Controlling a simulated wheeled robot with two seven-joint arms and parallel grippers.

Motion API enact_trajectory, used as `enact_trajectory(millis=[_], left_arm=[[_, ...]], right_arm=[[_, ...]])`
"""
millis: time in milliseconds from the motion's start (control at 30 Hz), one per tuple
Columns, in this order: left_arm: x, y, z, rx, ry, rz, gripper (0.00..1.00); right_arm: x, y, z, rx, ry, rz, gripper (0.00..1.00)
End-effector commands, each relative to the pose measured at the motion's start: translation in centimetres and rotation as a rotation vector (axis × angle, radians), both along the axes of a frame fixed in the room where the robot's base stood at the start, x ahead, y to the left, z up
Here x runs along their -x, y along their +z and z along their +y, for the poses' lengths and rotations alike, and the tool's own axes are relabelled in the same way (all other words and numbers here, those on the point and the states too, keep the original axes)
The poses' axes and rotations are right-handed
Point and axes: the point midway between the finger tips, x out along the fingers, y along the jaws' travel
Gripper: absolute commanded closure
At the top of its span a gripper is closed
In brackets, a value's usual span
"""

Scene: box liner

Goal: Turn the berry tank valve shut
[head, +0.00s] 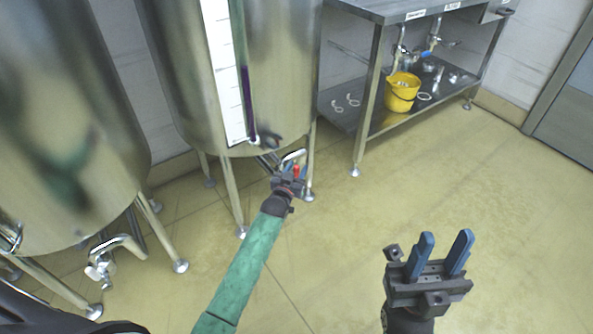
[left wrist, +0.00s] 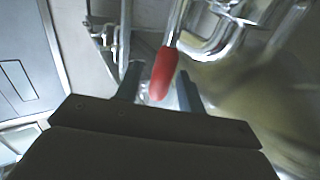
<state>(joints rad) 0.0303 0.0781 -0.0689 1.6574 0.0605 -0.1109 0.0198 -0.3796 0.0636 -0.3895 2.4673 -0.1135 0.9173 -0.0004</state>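The tank (head: 275,70) with a level strip and a dark purple column stands at the top centre. Its outlet pipe (head: 294,156) is low at the front. The valve's red handle (head: 296,170) shows at my left gripper (head: 290,178). In the left wrist view the red handle (left wrist: 164,74) lies between the two fingers, with a gap visible on each side. My left gripper is open around the handle. The valve body is partly hidden in the head view. My right gripper (head: 441,256) is open and empty over the floor at lower right.
Another steel tank (head: 60,130) with its own outlet pipe (head: 104,255) stands at left. A steel bench (head: 345,112) with a yellow bucket (head: 401,92) on its lower shelf is at the back right. The floor (head: 470,180) is clear in the middle and right.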

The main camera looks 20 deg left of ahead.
Motion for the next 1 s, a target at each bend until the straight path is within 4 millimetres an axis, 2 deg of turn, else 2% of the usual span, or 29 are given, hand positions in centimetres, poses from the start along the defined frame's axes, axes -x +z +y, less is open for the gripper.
enact_trajectory(millis=[267,400,467,833,1000], left_arm=[[-0.1,0.0,0.0,0.000,0.000,0.000,0.63],[-0.1,0.0,0.0,0.000,0.000,0.000,0.90],[0.0,0.0,0.0,0.000,0.000,0.000,1.00],[-0.1,0.1,0.0,-0.002,0.000,0.005,1.00],[-0.2,0.1,-0.1,-0.010,0.000,0.015,1.00]], right_arm=[[0.1,0.1,0.0,-0.002,0.000,-0.005,0.64],[0.1,0.1,0.0,-0.001,0.000,-0.005,0.64],[0.1,0.1,0.0,0.000,0.000,-0.005,0.64],[-0.5,-0.1,0.1,0.007,0.002,0.025,0.64],[-3.5,-3.0,1.2,0.043,0.004,0.170,0.64]])
